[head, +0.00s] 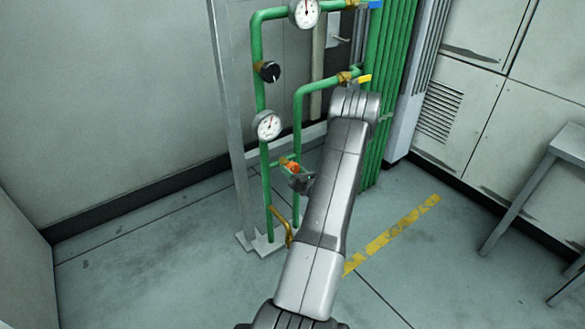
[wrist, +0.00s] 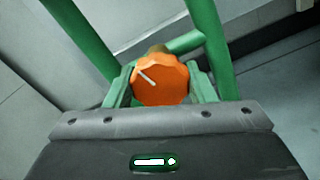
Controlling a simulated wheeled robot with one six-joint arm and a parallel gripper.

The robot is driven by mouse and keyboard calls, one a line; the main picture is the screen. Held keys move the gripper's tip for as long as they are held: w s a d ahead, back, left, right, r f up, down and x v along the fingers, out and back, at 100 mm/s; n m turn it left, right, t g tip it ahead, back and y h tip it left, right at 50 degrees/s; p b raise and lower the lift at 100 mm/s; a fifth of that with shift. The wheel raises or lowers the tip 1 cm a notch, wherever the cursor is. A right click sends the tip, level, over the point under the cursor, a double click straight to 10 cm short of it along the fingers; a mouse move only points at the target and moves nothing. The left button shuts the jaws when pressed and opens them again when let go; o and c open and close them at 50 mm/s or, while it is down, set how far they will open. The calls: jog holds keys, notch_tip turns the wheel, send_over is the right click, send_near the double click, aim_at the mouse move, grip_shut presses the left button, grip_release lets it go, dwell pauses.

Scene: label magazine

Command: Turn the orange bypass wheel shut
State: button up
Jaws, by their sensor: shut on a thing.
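The orange bypass wheel (wrist: 160,82) is a small faceted knob with a white line on its face. In the wrist view the line slants from upper left to lower right. The wheel sits on a short green cross pipe between two upright green pipes, and it also shows in the head view (head: 293,168). My gripper (wrist: 161,95) is shut on the wheel, with one green-tinted finger on each side of it. In the head view my gripper (head: 297,176) is partly hidden by my own arm.
Two white dial gauges (head: 268,126) (head: 304,12) and a black knob (head: 269,71) are on the green pipes above the wheel. A yellow lever (head: 364,79) is at the upper right. A grey table (head: 570,143) stands at the right. The floor to the left is clear.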

jog(key=shift+m+p, duration=0.45)
jog(key=shift+m, duration=1.25)
jog(key=o, duration=1)
jog(key=shift+c, duration=0.2)
jog(key=p+v, duration=0.3)
jog(key=v, duration=1)
jog(key=shift+s+d, duration=0.25)
jog(key=shift+s, duration=0.1)
jog(key=shift+f, duration=0.1)
